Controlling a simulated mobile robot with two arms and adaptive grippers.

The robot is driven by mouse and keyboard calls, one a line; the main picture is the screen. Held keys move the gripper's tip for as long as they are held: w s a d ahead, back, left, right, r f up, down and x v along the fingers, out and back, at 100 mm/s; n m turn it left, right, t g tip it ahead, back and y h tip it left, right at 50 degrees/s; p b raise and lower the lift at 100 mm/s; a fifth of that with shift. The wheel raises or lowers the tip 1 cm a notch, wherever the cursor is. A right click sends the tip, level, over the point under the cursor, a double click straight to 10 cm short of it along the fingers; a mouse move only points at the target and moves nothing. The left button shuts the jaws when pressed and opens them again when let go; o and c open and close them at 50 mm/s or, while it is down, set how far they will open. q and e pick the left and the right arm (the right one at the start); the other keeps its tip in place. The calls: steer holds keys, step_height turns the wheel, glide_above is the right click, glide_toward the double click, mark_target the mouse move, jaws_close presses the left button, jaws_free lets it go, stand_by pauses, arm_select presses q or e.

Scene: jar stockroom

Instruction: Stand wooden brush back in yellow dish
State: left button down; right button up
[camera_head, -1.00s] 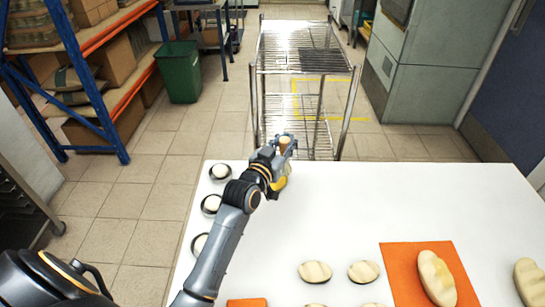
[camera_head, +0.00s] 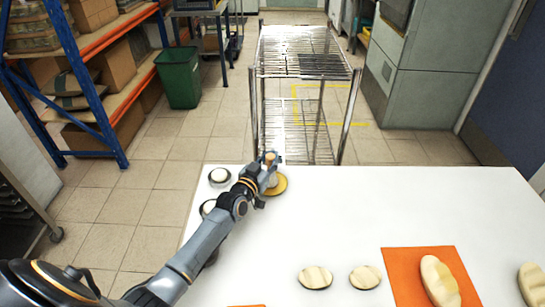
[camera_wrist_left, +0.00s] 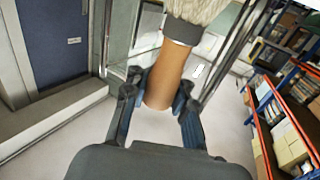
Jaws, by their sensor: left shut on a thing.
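The wooden brush is in my left gripper (camera_head: 268,163). In the left wrist view the brush (camera_wrist_left: 165,82) shows a brown wooden handle between the two fingers, with a dark band and pale bristles beyond it. My left gripper also shows in that view (camera_wrist_left: 160,105), shut on the handle. The yellow dish (camera_head: 280,185) lies at the far left part of the white table. The gripper and brush are over the dish and hide part of it. I cannot tell whether the brush touches the dish. My right gripper is not in view.
The white table (camera_head: 400,205) is clear in its middle and far right. Pale loaf-like pieces (camera_head: 316,275) lie near the front, and one lies on an orange mat (camera_head: 400,280). Small dark dishes with white contents (camera_head: 220,175) line the left edge. A wire rack (camera_head: 300,75) stands behind.

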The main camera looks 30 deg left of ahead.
arm_select(q)
steer(key=shift+f, duration=0.15)
steer(key=c, duration=1.1)
jaws_free()
steer(key=shift+s, duration=0.2)
steer(key=s, duration=1.1)
steer(key=shift+s+a+r, duration=0.1)
steer(key=shift+s+r, duration=0.2)
steer(key=shift+s, duration=0.05)
